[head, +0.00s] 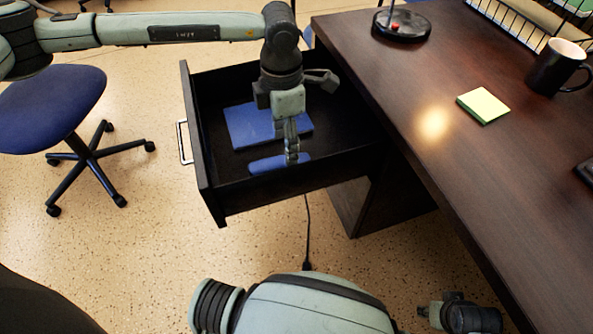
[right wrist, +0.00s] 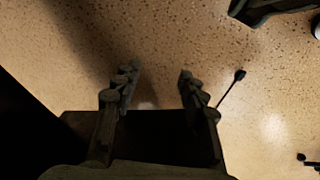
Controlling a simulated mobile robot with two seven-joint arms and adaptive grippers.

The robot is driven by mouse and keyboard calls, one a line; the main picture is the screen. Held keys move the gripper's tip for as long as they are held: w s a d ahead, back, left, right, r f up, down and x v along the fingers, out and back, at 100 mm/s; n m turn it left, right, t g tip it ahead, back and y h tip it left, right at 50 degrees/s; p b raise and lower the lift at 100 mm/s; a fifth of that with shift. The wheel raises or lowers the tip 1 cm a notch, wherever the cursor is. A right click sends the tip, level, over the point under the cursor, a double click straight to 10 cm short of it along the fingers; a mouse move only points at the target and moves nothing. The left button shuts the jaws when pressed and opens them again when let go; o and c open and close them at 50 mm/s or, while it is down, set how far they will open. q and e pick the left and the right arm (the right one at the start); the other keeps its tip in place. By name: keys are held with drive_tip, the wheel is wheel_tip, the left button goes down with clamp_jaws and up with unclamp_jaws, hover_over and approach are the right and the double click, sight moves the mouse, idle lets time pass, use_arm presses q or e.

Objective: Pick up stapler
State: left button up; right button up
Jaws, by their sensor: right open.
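A long blue object (head: 280,163), which looks like the stapler, lies in the open drawer near its front-facing wall in the head view. My left gripper (head: 291,155) points down into the drawer, with its fingertips at the blue object and covering part of it. Whether the fingers touch or grip it cannot be told. My right gripper (right wrist: 158,82) is open and empty over the floor in the right wrist view. It also shows low at the right in the head view (head: 428,313), away from the drawer.
A flat blue item (head: 240,128) lies in the dark drawer (head: 208,185) behind the left gripper. The desk (head: 400,75) at right holds a mug (head: 550,72), sticky notes (head: 483,105) and a round black base (head: 401,27). A blue chair (head: 45,110) stands left.

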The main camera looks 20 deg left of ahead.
use_arm(q)
drive_tip(key=shift+f, duration=0.25)
drive_tip(key=f, duration=0.4)
drive_tip(key=f+p, duration=0.1)
drive_tip(key=f, duration=0.1)
drive_tip(key=shift+w+a+f, duration=0.1)
drive_tip(key=shift+w+f, duration=0.1)
drive_tip(key=shift+w, duration=0.1)
drive_tip(key=shift+f, duration=0.5)
clamp_jaws()
use_arm(e)
drive_tip(key=shift+x, duration=0.9)
